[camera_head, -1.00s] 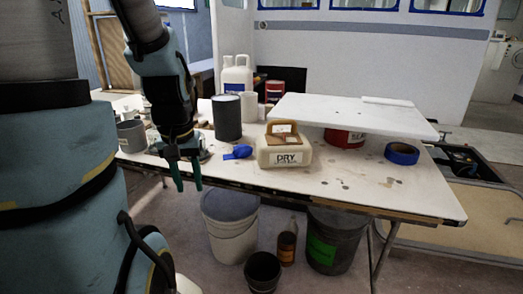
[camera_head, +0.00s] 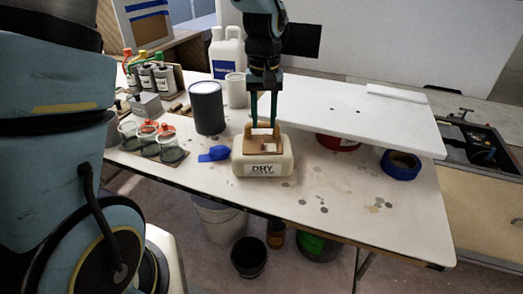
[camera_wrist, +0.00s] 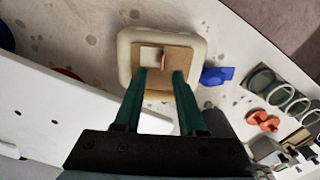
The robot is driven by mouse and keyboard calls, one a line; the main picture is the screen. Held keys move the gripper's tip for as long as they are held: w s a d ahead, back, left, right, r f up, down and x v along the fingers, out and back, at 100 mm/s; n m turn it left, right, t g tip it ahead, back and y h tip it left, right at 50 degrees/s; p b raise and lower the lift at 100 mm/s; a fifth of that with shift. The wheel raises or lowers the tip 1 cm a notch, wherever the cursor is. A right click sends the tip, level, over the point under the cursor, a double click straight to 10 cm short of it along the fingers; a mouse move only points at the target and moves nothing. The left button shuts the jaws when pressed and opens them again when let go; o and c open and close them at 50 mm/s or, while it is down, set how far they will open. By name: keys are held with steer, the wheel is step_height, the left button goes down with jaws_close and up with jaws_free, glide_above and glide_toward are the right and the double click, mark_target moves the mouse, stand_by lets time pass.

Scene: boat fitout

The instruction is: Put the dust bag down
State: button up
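A brown, boxy piece with a white patch, seemingly the dust bag (camera_head: 258,146), sits in the top of a cream container marked DRY (camera_head: 264,168) on the table. In the wrist view, the brown piece (camera_wrist: 179,57) lies within the cream container's rim (camera_wrist: 124,52). My gripper (camera_head: 264,120) points down just above it, its two green fingers apart. In the wrist view, the fingertips (camera_wrist: 165,72) stand either side of a small upright tab on the brown piece, with gaps showing. Whether they touch the brown piece is unclear.
A blue object (camera_head: 214,154) and a dark grey can (camera_head: 207,108) stand left of the container. A raised white board (camera_head: 340,108) lies close behind and right, over a red tin (camera_head: 338,143). Blue tape (camera_head: 400,164) sits right. Several cups (camera_head: 170,146) stand left.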

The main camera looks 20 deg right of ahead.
mark_target(264, 147)
steer(key=shift+f+p, duration=0.65)
steer(key=shift+f, duration=2.4)
steer(key=shift+c, duration=0.2)
jaws_close()
